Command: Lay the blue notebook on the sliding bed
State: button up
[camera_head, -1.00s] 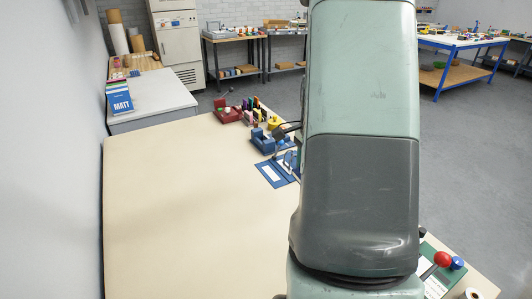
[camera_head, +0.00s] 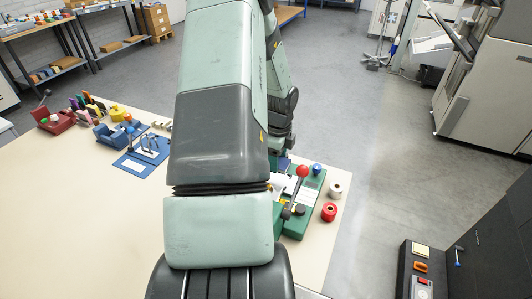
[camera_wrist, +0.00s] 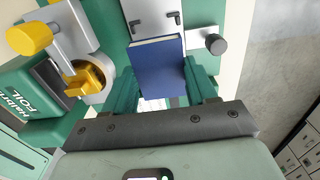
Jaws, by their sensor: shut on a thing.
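My gripper (camera_wrist: 162,88) is shut on the blue notebook (camera_wrist: 158,62), with a teal finger on each side of it. The notebook's cover faces the wrist camera and its pale page edge shows at the top. Beyond it in the wrist view is a light grey plate (camera_wrist: 151,16) with two small black stops, which looks like the sliding bed. The notebook overlaps the plate's near part; I cannot tell whether they touch. In the head view my arm hides the gripper and part of the green press (camera_head: 302,212), which has a red-knobbed lever.
In the wrist view, a yellow knob (camera_wrist: 30,38) and a green foil box (camera_wrist: 32,92) are close on the left, and a black knob (camera_wrist: 215,44) is on the right. Red and white rolls (camera_head: 329,212) stand beside the press. The table's left part (camera_head: 80,210) is clear.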

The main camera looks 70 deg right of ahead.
jog(key=shift+f, duration=2.55)
jog(key=shift+f, duration=0.65)
jog(key=o, duration=0.7)
jog(key=shift+r, duration=5.55)
jog(key=shift+w, duration=0.1)
